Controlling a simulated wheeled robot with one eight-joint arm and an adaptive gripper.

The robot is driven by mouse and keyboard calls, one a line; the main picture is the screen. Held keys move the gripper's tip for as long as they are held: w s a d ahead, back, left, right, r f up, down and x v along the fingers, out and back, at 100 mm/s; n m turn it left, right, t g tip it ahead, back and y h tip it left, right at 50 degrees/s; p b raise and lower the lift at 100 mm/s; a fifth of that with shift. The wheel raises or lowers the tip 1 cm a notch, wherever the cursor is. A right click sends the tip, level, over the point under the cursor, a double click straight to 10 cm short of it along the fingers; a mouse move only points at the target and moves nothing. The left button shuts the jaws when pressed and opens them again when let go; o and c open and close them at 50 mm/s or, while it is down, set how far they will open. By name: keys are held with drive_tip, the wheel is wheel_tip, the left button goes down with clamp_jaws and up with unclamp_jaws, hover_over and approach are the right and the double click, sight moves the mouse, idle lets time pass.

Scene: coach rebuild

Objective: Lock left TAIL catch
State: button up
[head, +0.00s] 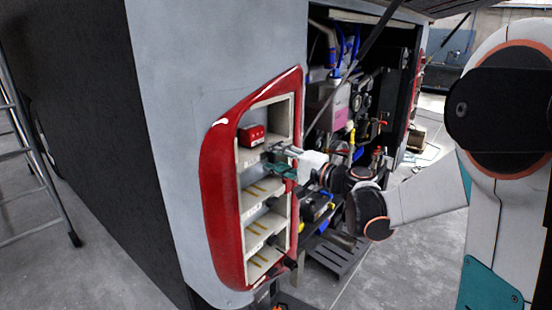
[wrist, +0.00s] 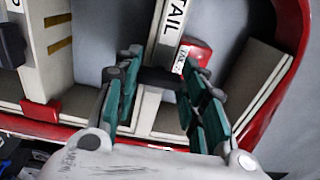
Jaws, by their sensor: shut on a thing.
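The red lamp housing (head: 212,190) on the vehicle's rear corner holds a column of pale compartments. In the wrist view a white label reading TAIL (wrist: 172,22) is on a pale divider, beside a red block (wrist: 198,54) with a small tag. My gripper (head: 276,160) is at the upper compartments; its teal fingers also show in the wrist view (wrist: 160,78). They are shut on a dark piece (wrist: 158,80) just below the TAIL label, which appears to be the TAIL catch. The fingers hide much of it, so its locked or unlocked position cannot be told.
A red block (head: 251,135) sits in the top compartment. Lower compartments have yellow strips and dark catches (head: 271,203). An open engine bay (head: 350,100) with a prop strut is to the right. A ladder (head: 30,150) stands at the left.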

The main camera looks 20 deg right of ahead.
drive_tip(key=o, duration=1.1)
drive_tip(key=shift+c, duration=0.2)
drive_tip(key=v, duration=1.2)
